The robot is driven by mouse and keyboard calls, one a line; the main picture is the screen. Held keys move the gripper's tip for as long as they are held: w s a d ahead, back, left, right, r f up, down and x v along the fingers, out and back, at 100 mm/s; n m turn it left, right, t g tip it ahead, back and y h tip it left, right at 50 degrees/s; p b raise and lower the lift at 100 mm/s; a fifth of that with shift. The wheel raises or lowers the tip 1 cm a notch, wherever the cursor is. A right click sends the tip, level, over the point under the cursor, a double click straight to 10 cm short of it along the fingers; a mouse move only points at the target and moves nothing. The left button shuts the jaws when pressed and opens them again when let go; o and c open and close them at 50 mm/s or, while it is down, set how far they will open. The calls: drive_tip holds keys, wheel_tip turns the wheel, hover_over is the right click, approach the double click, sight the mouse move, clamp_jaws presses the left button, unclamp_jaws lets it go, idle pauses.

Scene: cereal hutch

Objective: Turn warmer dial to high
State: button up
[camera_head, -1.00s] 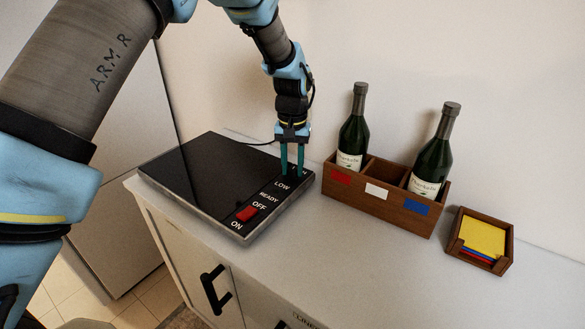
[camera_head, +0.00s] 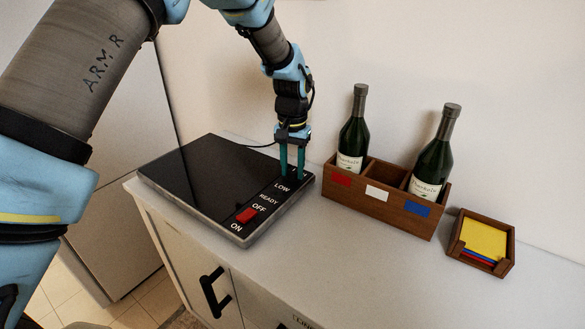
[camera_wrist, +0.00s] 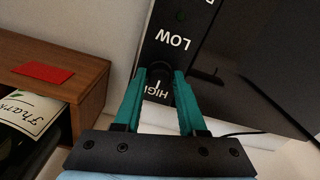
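The warmer (camera_head: 190,165) is a flat black plate with a silver rim on the counter. Its control strip reads ON, OFF, READY and LOW, with a red switch (camera_head: 246,215) near the front. The dark round dial (camera_wrist: 160,72) lies between the LOW and HIGH labels in the wrist view. My gripper (camera_head: 293,178) points down at the strip's far end; in the wrist view its teal fingertips (camera_wrist: 160,76) stand apart, one on each side of the dial. I cannot tell whether they touch it. In the head view the fingers largely hide the dial.
A wooden box (camera_head: 380,205) with two green bottles (camera_head: 353,137) (camera_head: 432,155) stands close to the right of my gripper. A small wooden tray (camera_head: 480,245) of coloured cards is farther right. A cable runs behind the warmer, near the wall. The front counter is clear.

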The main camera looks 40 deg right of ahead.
sight(292, 171)
drive_tip(key=o, duration=0.3)
drive_tip(key=shift+o, duration=0.2)
wheel_tip(292, 171, up, 11)
drive_tip(key=b, duration=0.2)
drive_tip(key=shift+f, duration=0.1)
idle(0.5)
drive_tip(key=w+a+n, duration=0.2)
drive_tip(key=w+a, duration=0.2)
drive_tip(key=a, duration=0.5)
drive_tip(key=w+a+n, duration=0.2)
drive_tip(key=w+a, duration=0.2)
drive_tip(key=a, duration=0.4)
drive_tip(key=w+a+n, duration=0.1)
drive_tip(key=w+a, duration=0.3)
drive_tip(key=a, duration=0.5)
drive_tip(key=s+a+f+n, duration=0.2)
drive_tip(key=s+a+n, duration=0.1)
drive_tip(key=a, duration=0.8)
drive_tip(key=s+a+f+n+t, duration=0.1)
drive_tip(key=s+a+n, duration=0.2)
drive_tip(key=a, duration=0.9)
drive_tip(key=shift+s+a+f+t, duration=0.15)
drive_tip(key=shift+s+f+t, duration=0.2)
drive_tip(key=shift+s, duration=0.75)
